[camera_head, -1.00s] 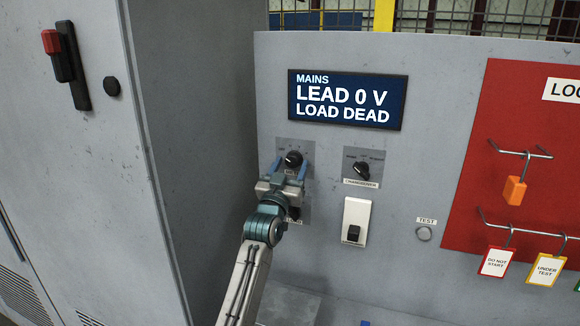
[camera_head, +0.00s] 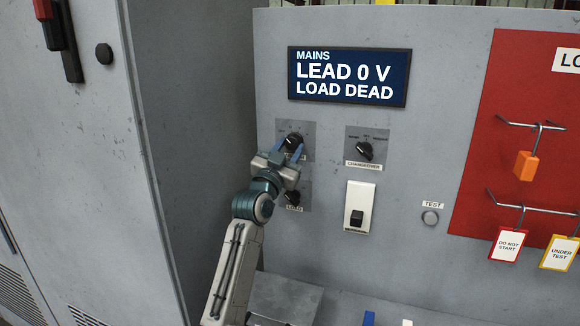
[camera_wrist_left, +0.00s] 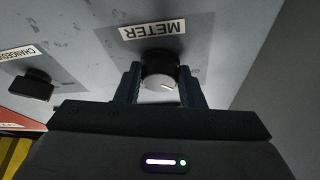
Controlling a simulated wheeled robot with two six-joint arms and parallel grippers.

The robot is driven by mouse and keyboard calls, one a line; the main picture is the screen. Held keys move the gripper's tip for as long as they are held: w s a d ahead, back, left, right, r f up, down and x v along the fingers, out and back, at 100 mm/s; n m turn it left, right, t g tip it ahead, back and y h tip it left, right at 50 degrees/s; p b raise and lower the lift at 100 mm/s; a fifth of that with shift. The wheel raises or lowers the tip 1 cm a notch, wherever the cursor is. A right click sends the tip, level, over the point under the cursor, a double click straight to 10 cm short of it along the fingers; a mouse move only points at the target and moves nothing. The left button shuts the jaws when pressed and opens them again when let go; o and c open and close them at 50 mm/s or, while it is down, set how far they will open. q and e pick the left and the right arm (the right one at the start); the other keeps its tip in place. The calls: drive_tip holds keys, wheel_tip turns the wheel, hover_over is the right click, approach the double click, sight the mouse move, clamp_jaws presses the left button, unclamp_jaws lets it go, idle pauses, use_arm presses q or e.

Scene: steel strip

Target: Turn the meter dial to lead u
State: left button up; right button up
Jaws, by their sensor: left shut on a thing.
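The meter dial (camera_head: 293,140) is a black round knob on a grey plate, at the upper left of the panel below the display. In the left wrist view the dial (camera_wrist_left: 159,72) sits under an upside-down METER label (camera_wrist_left: 152,31), with a pale pointer mark on its face. My left gripper (camera_head: 291,150) is shut on the dial, one finger on each side; in the left wrist view the gripper (camera_wrist_left: 160,88) has its fingers flanking the knob. The position lettering around the dial is too small to read. The display (camera_head: 347,77) reads MAINS, LEAD 0 V, LOAD DEAD. My right gripper is not in view.
The changeover knob (camera_head: 365,150) is to the right, and the load knob (camera_head: 293,197) is just below my gripper. A white-plated switch (camera_head: 358,208) and a test button (camera_head: 430,218) sit lower right. A red lockout board (camera_head: 478,150) with hanging tags is at the far right.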

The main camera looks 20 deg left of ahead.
use_arm(q)
drive_tip(key=m+b, duration=0.1)
drive_tip(key=m+h+b, duration=0.1)
drive_tip(key=b, duration=0.1)
drive_tip(key=m+b, duration=0.1)
drive_tip(key=m, duration=0.1)
drive_tip(key=shift+a+f+g+h+b, duration=0.2)
drive_tip(key=shift+f+g+h+b, duration=0.1)
drive_tip(key=shift+g+h, duration=0.1)
drive_tip(key=shift+r+m+g+h+b, duration=0.15)
drive_tip(key=shift+m+g+h+b, duration=0.15)
drive_tip(key=shift+m+b, duration=0.35)
drive_tip(key=shift+r+m+g+h+b, duration=0.25)
drive_tip(key=shift+m+b, duration=0.2)
drive_tip(key=shift+m, duration=0.4)
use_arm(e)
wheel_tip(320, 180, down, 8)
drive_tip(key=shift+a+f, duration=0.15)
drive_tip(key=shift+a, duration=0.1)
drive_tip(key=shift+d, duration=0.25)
use_arm(q)
drive_tip(key=o, duration=1)
